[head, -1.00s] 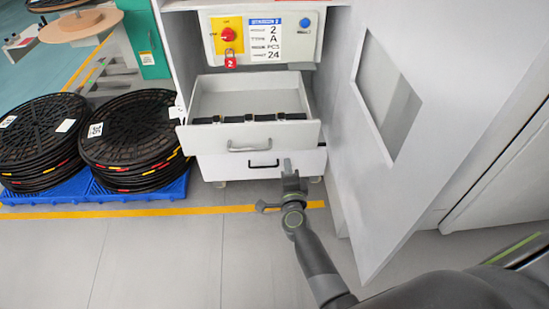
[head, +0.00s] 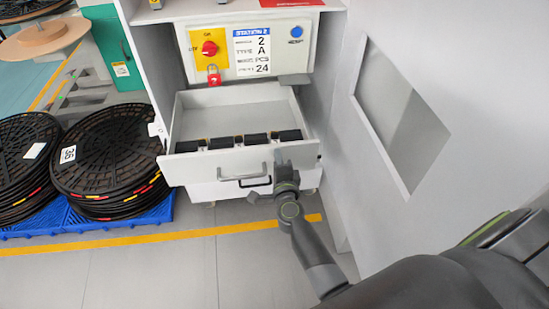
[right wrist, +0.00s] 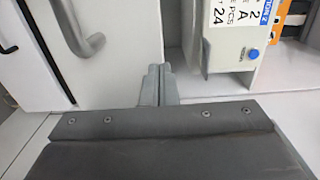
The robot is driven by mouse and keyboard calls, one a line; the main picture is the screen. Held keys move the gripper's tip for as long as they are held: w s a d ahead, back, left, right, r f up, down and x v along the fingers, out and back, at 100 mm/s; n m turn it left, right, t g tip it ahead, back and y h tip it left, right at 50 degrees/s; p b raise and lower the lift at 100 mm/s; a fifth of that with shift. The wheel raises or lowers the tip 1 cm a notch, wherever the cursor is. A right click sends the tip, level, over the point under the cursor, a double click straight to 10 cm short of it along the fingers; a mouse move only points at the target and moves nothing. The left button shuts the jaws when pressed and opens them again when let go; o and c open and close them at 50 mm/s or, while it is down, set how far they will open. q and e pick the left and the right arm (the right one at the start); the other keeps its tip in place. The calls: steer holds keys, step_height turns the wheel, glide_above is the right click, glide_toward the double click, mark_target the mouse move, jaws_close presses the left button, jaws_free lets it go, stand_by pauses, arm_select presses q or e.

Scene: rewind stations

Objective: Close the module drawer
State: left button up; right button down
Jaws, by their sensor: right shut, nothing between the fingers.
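The module drawer (head: 205,167) is a white drawer pulled out of the station cabinet, with several black modules (head: 254,139) in a row inside behind its front. Its grey handle (head: 241,172) is on the front panel. My right gripper (head: 281,158) is shut and empty, with its tips at the right part of the drawer front, right of the handle. Contact cannot be told. In the right wrist view the shut fingers (right wrist: 157,85) point at the white drawer front (right wrist: 120,50), with the handle (right wrist: 78,28) to the left. My left gripper is not in view.
A second closed drawer with a dark handle (head: 256,182) lies below. The open cabinet door (head: 375,200) stands close on the right. Above is a control panel with a red switch (head: 209,48) and padlock. Black reels (head: 110,150) stand on a blue pallet (head: 125,218) at left.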

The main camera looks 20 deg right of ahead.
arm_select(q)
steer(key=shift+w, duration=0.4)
arm_select(e)
steer(key=shift+w+d, duration=0.15)
steer(key=shift+w, duration=0.25)
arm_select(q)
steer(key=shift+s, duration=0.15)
arm_select(e)
steer(key=shift+r, duration=0.1)
